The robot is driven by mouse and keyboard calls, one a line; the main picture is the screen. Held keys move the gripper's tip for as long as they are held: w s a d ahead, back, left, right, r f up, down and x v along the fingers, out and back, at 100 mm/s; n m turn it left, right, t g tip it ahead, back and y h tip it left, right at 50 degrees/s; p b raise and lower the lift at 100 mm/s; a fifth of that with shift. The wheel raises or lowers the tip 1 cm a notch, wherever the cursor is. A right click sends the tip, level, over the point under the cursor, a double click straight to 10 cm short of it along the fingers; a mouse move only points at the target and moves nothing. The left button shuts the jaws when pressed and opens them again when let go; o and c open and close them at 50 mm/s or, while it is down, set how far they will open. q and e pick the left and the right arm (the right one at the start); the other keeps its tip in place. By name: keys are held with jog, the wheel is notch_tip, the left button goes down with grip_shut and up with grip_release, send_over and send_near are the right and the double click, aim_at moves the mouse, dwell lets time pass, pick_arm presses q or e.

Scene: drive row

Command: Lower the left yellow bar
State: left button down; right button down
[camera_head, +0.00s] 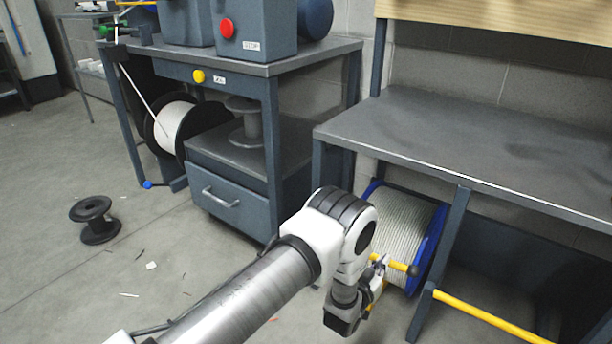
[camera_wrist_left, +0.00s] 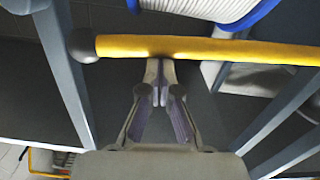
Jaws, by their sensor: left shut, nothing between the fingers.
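The left yellow bar (camera_head: 394,263) is a short round bar with a dark knob at its end, in front of the blue-rimmed cable reel under the right bench. In the left wrist view the bar (camera_wrist_left: 215,49) runs level across the top, its dark knob (camera_wrist_left: 84,46) at the left. My left gripper (camera_head: 379,277) is at the bar, partly hidden by its own wrist. In the wrist view its fingertips (camera_wrist_left: 158,72) are together and empty, right at the bar's lower edge. I cannot tell whether they touch it. My right gripper is not in view.
The blue-rimmed reel of pale cable (camera_head: 405,222) sits behind the bar. A second yellow bar (camera_head: 485,316) extends right from a bench leg (camera_head: 440,262). A drawer cabinet (camera_head: 228,196) stands left. An empty dark spool (camera_head: 94,218) and scraps lie on the open floor.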

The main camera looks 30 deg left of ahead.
pick_arm(q)
jog(key=f, duration=0.2)
jog(key=f+b, duration=0.1)
jog(key=shift+s+d+f, duration=0.1)
jog(key=shift+d+f, duration=0.15)
jog(key=shift+f, duration=0.1)
jog(key=shift+f, duration=0.1)
